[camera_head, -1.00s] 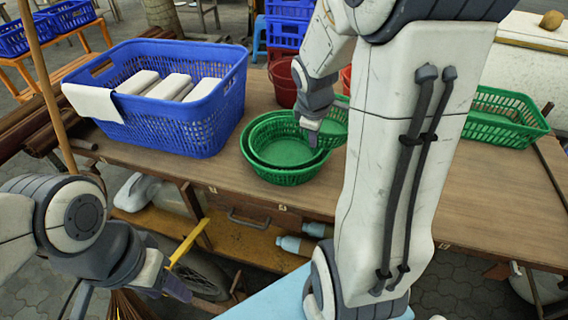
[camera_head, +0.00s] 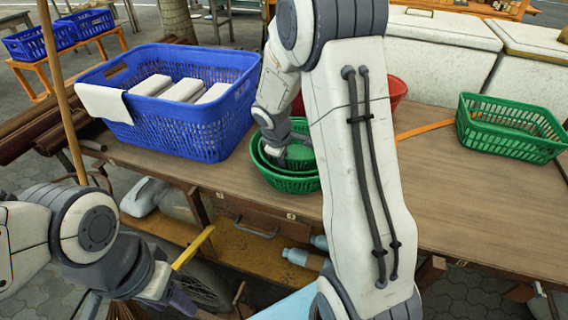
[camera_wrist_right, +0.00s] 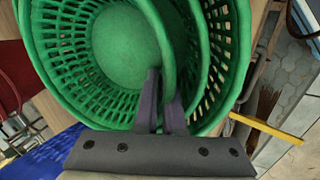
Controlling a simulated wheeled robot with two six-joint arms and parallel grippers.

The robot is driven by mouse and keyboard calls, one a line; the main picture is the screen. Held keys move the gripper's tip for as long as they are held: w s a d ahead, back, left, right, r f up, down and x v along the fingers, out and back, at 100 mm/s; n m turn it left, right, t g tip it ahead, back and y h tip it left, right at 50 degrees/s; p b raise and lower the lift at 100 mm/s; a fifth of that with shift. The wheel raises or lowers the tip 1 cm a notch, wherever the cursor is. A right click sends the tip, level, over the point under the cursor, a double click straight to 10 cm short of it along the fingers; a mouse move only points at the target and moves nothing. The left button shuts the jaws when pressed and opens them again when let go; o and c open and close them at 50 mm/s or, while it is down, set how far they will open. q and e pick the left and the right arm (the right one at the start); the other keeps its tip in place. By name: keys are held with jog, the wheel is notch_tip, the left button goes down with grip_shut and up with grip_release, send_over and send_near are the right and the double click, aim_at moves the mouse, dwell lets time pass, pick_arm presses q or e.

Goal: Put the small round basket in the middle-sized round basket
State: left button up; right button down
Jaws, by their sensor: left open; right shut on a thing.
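The green small round basket (camera_head: 300,154) is at my right gripper (camera_head: 284,150), partly hidden by my right arm. In the right wrist view my right gripper (camera_wrist_right: 164,100) is shut on the rim of the small basket (camera_wrist_right: 120,45). The green middle-sized round basket (camera_head: 262,160) sits in the green large round basket (camera_head: 292,186) on the table. The small basket is over or inside their openings; I cannot tell whether it rests on the middle-sized one. My left gripper (camera_head: 172,300) is open and empty, low at the left, in front of the table.
A blue crate (camera_head: 195,128) with white blocks stands on the table (camera_head: 430,190) to the left. A red bucket (camera_head: 396,92) is partly behind my right arm. A green rectangular basket (camera_head: 510,135) stands at the right. The table between it and my arm is mostly clear.

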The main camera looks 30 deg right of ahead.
jog(key=shift+f+b, duration=0.55)
jog(key=shift+f, duration=0.15)
jog(key=c, duration=1.3)
grip_release()
